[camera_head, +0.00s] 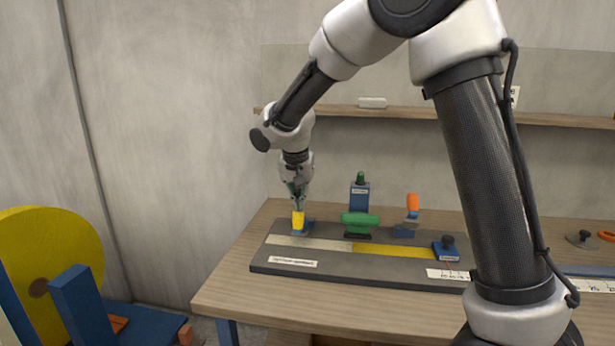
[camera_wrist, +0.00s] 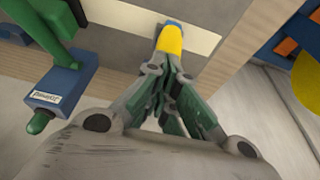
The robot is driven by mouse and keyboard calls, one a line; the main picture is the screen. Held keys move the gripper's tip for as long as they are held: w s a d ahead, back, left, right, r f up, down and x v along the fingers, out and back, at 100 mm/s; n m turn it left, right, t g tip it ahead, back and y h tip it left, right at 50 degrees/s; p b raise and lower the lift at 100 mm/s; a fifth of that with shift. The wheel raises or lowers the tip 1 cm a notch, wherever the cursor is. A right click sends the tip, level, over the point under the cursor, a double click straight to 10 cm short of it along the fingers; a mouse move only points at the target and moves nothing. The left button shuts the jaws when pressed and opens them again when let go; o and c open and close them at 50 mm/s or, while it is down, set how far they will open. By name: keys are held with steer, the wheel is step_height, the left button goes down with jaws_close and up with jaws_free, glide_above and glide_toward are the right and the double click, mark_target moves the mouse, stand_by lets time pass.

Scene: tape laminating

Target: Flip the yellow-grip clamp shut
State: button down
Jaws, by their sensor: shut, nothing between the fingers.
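The yellow-grip clamp (camera_head: 298,221) stands at the left end of a dark fixture plate (camera_head: 262,262), its grip pointing up from a blue base. In the wrist view the yellow grip (camera_wrist: 169,42) has a blue end and reaches over the pale strip. My gripper (camera_head: 297,204) points down just above the grip. In the wrist view my gripper (camera_wrist: 168,78) is shut, with its fingertips at or very near the yellow grip and nothing between them. I cannot tell whether they touch it. The clamp's base is mostly hidden in the wrist view.
A green-handled clamp (camera_head: 360,222) stands mid-plate, with a blue block (camera_head: 360,196) behind it. An orange-grip clamp (camera_head: 412,205) stands to its right, then a blue block with a dark knob (camera_head: 447,248). A yellow strip (camera_head: 400,250) lies along the plate. A wall shelf (camera_head: 400,112) runs behind.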

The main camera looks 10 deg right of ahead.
steer(key=shift+s+a+f, duration=0.3)
steer(key=shift+s+f, duration=0.45)
steer(key=shift+f, duration=0.1)
steer(key=shift+s+a+f, duration=0.25)
steer(key=shift+s+f, duration=0.45)
steer(key=shift+f, duration=0.1)
steer(key=shift+r, duration=0.3)
glide_toward(299, 221)
steer(key=s+a+r, duration=0.2)
steer(key=s+r, duration=0.2)
steer(key=s, duration=0.1)
steer(key=shift+w, duration=0.15)
